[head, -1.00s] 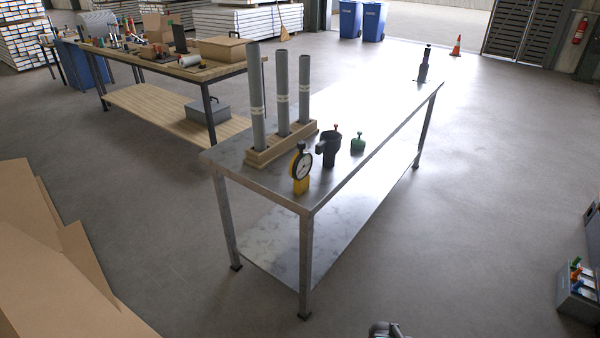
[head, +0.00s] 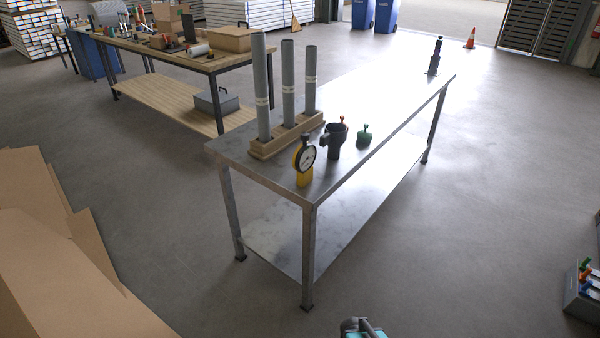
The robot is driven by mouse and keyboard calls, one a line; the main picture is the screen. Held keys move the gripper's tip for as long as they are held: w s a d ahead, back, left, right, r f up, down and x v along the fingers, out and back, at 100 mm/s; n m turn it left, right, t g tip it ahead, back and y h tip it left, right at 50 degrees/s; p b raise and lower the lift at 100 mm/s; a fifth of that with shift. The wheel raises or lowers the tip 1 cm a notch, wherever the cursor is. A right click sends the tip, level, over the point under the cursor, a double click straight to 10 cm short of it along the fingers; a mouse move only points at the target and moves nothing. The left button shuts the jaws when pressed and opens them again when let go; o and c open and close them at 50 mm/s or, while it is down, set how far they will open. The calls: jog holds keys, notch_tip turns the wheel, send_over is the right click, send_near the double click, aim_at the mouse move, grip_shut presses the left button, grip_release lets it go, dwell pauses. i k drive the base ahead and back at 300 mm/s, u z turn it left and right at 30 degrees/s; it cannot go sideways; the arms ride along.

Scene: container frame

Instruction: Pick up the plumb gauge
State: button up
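The likely plumb gauge (head: 304,160) is a round white-faced dial with a dark rim on a yellow base. It stands upright near the front corner of the metal table (head: 350,175), in front of the wooden pipe rack (head: 287,137). Nothing is touching it. A small grey and teal part of my arm shows at the bottom edge, well below and in front of the table. No gripper fingers can be made out, so the gripper's state is hidden.
Three grey pipes (head: 288,85) stand in the rack. A dark cup-like fitting (head: 334,141) and a green knobbed item (head: 364,136) stand right of the gauge. A dark tool (head: 435,57) stands at the far end.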

aim_at(304, 156)
jog(key=u, duration=2.6)
jog(key=i, duration=0.6)
jog(key=z, duration=0.45)
